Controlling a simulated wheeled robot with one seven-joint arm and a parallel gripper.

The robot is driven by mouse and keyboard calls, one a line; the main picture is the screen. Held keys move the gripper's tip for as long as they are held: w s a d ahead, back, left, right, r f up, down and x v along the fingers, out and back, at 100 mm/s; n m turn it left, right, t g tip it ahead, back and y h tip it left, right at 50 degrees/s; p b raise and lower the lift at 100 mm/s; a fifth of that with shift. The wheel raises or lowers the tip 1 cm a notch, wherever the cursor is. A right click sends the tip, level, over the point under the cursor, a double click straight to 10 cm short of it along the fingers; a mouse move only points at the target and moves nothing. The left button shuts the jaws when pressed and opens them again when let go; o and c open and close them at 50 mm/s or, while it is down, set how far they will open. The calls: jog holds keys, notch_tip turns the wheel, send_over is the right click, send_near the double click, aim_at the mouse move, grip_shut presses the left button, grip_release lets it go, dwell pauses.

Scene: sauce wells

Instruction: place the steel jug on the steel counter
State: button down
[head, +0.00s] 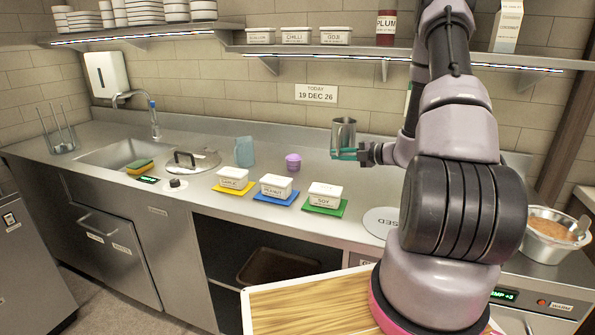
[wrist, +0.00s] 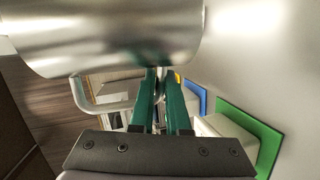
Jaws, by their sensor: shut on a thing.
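The steel jug (head: 344,131) is upright at the back of the steel counter (head: 305,222) in the head view. I cannot tell whether its base touches the counter or hangs just above it. My gripper (head: 348,153) reaches in from the right, its teal fingers shut on the jug low on its side. In the wrist view the shiny jug (wrist: 110,38) fills the top left, and its looped handle (wrist: 102,104) shows beside the fingers (wrist: 158,88). The exact grip point is partly hidden by the fingers.
White tubs stand on yellow (head: 233,187), blue (head: 275,199) and green (head: 324,207) mats in front of the jug. A purple cup (head: 293,162) and a blue pouch (head: 245,151) stand left. A round lid (head: 381,222) lies front right. A shelf (head: 300,52) runs above.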

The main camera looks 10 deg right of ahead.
notch_tip(320, 180, down, 10)
jog(key=shift+w+r, duration=0.1)
jog(key=shift+w, duration=0.05)
dwell(0.4)
jog(key=c, duration=1.2)
grip_release()
jog(key=shift+o, duration=0.2)
